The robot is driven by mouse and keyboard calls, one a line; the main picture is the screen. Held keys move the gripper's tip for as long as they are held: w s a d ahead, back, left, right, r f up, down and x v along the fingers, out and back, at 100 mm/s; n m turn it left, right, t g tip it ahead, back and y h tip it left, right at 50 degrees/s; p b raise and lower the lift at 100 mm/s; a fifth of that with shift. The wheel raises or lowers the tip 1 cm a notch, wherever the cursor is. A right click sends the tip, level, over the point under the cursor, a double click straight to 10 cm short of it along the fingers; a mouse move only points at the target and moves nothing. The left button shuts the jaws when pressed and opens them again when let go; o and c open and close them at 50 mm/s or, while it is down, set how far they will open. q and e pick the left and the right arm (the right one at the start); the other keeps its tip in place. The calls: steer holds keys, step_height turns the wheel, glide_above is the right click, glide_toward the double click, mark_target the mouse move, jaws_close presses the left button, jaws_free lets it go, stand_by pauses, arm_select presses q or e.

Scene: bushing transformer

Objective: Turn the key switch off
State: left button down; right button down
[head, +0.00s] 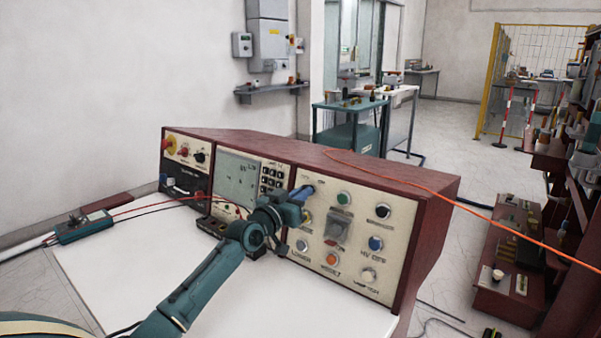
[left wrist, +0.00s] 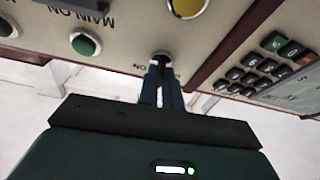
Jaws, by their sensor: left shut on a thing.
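The key switch (left wrist: 161,55) is on the cream front panel of the dark red test console (head: 415,240). My left gripper (left wrist: 162,80) reaches up to it and its two narrow fingers are shut on it. In the head view my left gripper (head: 303,193) is at the upper left of the right-hand panel and hides the key switch. Lettering ending in "ON" shows beside the switch in the left wrist view. The exact angle of the key is hidden between the fingertips. My right gripper is not in view.
Close to the switch are a green button (left wrist: 86,44), a yellow knob (left wrist: 187,6) and a keypad (left wrist: 262,68). More buttons, such as a blue one (head: 375,243), fill the panel. The white tabletop (head: 110,265) is mostly clear. An orange cable (head: 440,192) crosses over the console.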

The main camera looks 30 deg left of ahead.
arm_select(q)
steer(key=n+y+p, duration=0.1)
steer(key=n+p, duration=0.2)
steer(key=p, duration=0.1)
steer(key=n+y+p, duration=0.1)
steer(key=n+p, duration=0.2)
steer(key=n+g+y+p, duration=0.1)
steer(key=n+p, duration=0.3)
steer(key=shift+d+r+y+p, duration=0.15)
steer(key=shift+d+y+p, duration=0.05)
steer(key=shift+y+p, duration=0.2)
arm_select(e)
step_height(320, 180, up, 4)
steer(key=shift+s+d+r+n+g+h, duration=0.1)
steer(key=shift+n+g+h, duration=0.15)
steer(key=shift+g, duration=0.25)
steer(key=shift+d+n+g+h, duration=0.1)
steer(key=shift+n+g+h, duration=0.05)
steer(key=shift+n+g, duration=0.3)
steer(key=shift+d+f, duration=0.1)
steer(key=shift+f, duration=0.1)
arm_select(q)
steer(key=c, duration=1.6)
jaws_free()
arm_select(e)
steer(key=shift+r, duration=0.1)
